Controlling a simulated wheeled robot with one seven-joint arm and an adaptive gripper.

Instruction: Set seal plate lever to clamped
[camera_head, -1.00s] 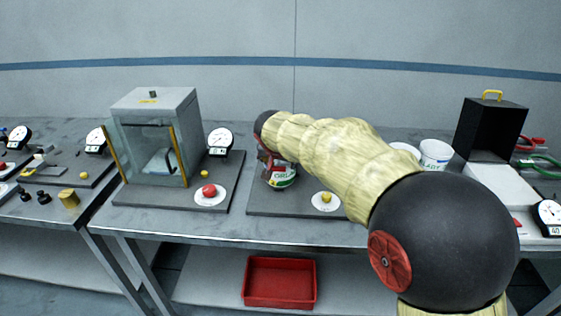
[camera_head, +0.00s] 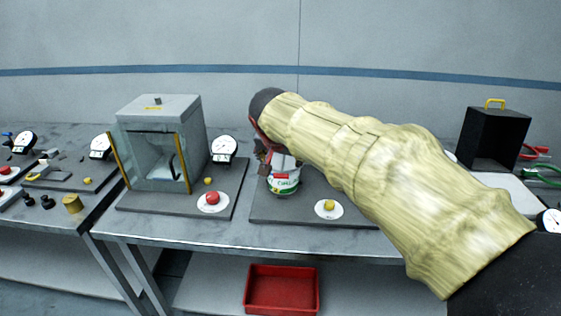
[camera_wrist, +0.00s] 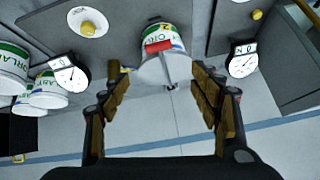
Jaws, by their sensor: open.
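A white tub (camera_head: 284,186) with green lettering stands on the middle dark board, and it also shows in the wrist view (camera_wrist: 178,40). A red block (camera_wrist: 158,46) on a thin grey bar is in front of the tub in the wrist view; it looks like the seal plate lever. My gripper (camera_wrist: 163,72) is open, its fingers on either side of the bar, with no visible contact. In the head view my gripper (camera_head: 265,155) is beside the tub's top, partly hidden by my wrist. Which position the lever is in cannot be told.
A clear-fronted grey cabinet (camera_head: 160,108), a dial gauge (camera_head: 223,147) and a red button (camera_head: 212,198) stand left. A yellow button (camera_head: 329,205) lies right of the tub. A black open box (camera_head: 493,138) is far right. A red bin (camera_head: 281,290) sits below.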

